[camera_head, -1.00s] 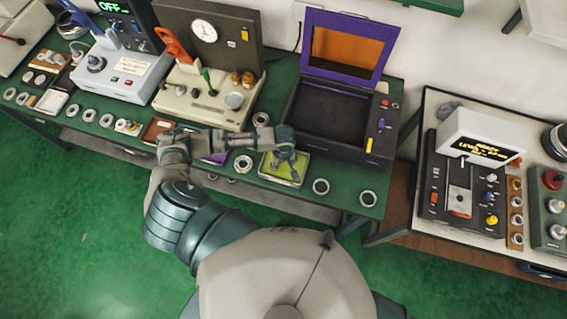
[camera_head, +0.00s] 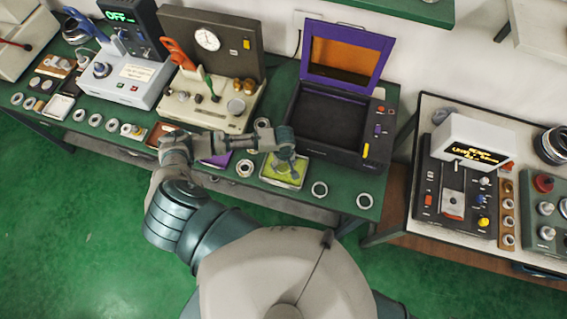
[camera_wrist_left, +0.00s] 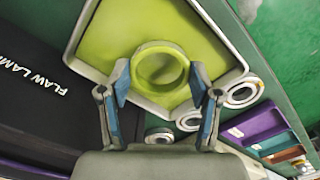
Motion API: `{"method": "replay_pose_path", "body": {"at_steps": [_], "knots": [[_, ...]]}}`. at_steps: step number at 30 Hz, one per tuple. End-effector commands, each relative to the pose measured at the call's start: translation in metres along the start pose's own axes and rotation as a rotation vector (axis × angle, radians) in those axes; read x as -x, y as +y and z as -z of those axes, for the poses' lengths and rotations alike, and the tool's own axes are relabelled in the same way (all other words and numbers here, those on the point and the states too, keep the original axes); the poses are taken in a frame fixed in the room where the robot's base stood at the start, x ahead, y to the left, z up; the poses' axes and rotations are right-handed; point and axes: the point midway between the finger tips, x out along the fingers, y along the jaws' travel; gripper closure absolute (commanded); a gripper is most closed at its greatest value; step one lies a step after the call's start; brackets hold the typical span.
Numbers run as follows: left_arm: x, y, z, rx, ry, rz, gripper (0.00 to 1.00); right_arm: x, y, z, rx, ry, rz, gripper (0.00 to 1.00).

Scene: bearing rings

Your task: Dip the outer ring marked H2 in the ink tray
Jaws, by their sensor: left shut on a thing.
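The ink tray (camera_head: 271,173) is a pale-rimmed square tray of yellow-green ink at the front of the bench. It fills the upper part of the left wrist view (camera_wrist_left: 110,38). My left gripper (camera_head: 287,168) points down over the tray. In the left wrist view, its blue fingertips (camera_wrist_left: 160,82) are shut on a ring (camera_wrist_left: 160,49). The ring looks yellow-green like the ink and lies flat over or in it; I cannot tell how deep. No H2 mark is readable on it. My right gripper is out of view.
A purple tray (camera_head: 216,160) sits left.

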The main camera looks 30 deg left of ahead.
Motion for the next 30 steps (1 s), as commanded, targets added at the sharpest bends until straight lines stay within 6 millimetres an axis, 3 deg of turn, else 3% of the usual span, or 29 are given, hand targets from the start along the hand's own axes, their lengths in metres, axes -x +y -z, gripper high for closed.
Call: {"method": "replay_pose_path", "body": {"at_steps": [10, 21, 30], "knots": [[0.025, 0.0, 0.0, -0.001, 0.0, 0.0, 0.74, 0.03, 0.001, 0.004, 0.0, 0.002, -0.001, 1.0], [0.048, 0.0, 0.0, 0.0, 0.001, -0.001, 0.74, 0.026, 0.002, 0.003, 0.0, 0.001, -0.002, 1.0], [0.049, 0.0, 0.0, 0.0, 0.0, 0.0, 0.74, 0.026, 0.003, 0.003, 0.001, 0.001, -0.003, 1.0]]}}
